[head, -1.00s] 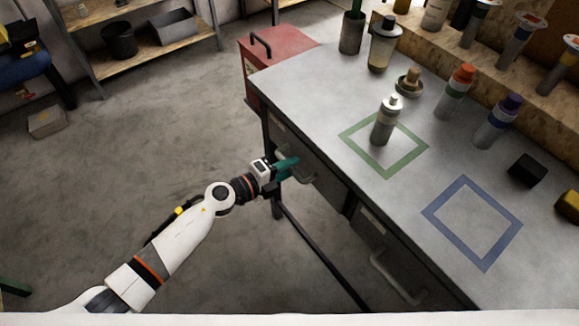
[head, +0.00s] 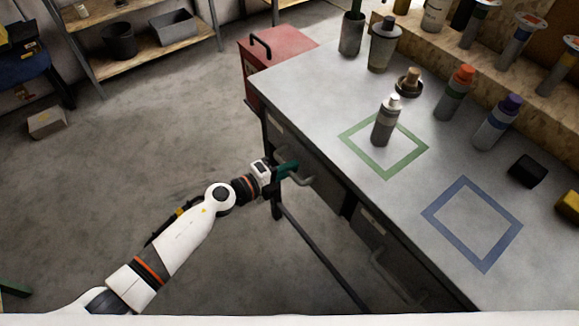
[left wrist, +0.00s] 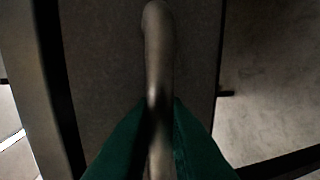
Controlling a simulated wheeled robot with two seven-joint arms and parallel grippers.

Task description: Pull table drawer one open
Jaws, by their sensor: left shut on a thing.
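The metal table (head: 300,85) has two drawers on its front side. The far drawer (head: 318,165) has a bar handle (head: 303,180), and its front looks flush with the table. My left gripper (head: 287,170) has green fingers and is at this handle. In the left wrist view the handle (left wrist: 158,60) runs down between the green fingers (left wrist: 158,130), which are shut on it. The nearer drawer (head: 375,235) has its own handle (head: 395,278), with no gripper at it. My right gripper is not in view.
A grey bottle (head: 386,122) stands in the green square (head: 355,155). The blue square (head: 435,212) is empty. More bottles stand along the back. A red cabinet (head: 285,45) stands beyond the table.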

